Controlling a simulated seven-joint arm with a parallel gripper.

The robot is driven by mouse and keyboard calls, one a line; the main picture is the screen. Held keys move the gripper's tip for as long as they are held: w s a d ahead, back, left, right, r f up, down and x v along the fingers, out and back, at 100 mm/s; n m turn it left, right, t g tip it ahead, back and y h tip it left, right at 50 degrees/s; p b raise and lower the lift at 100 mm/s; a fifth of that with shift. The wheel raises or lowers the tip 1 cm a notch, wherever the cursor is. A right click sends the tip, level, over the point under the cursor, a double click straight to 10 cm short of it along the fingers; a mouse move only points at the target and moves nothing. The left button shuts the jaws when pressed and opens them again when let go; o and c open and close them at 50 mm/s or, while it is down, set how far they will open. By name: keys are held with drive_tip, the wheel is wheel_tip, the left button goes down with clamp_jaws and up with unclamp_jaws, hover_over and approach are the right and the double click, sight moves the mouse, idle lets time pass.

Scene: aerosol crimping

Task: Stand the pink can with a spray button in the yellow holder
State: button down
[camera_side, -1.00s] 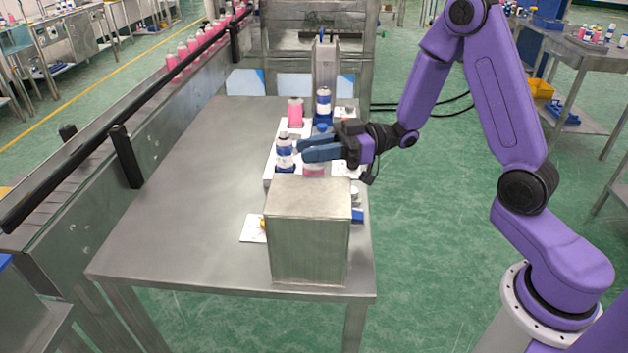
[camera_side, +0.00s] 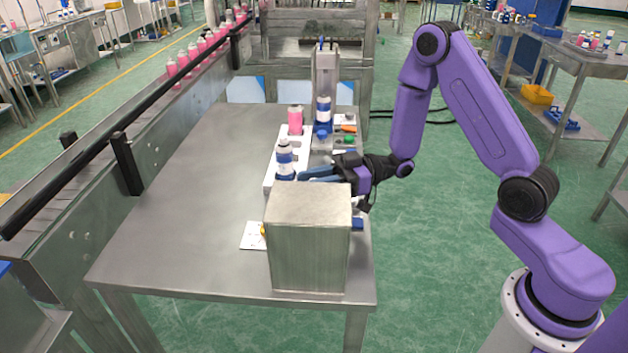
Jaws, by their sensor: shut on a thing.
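My gripper (camera_side: 318,173) has its blue fingers shut just behind the big metal box. A pink can showed under the fingers a second ago; now the box hides what is between and below them. A bit of yellow, likely the yellow holder (camera_side: 263,230), shows at the box's left edge by a white card; the rest is hidden. Another pink can (camera_side: 295,120) stands on the white tray (camera_side: 270,175) farther back; I cannot make out a spray button on it.
The metal box (camera_side: 308,240) blocks the view at the table's front. A blue-and-white can (camera_side: 285,160) stands close left of my fingers. A second one (camera_side: 323,110) is at the upright machine (camera_side: 325,75). The table's left side is clear.

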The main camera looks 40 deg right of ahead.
drive_tip(key=shift+f, duration=0.1)
drive_tip(key=c, duration=0.9)
unclamp_jaws()
drive_tip(key=shift+s+d, duration=0.1)
drive_tip(key=shift+d, duration=0.25)
drive_tip(key=v, duration=1.1)
drive_tip(key=shift+s+d, duration=0.1)
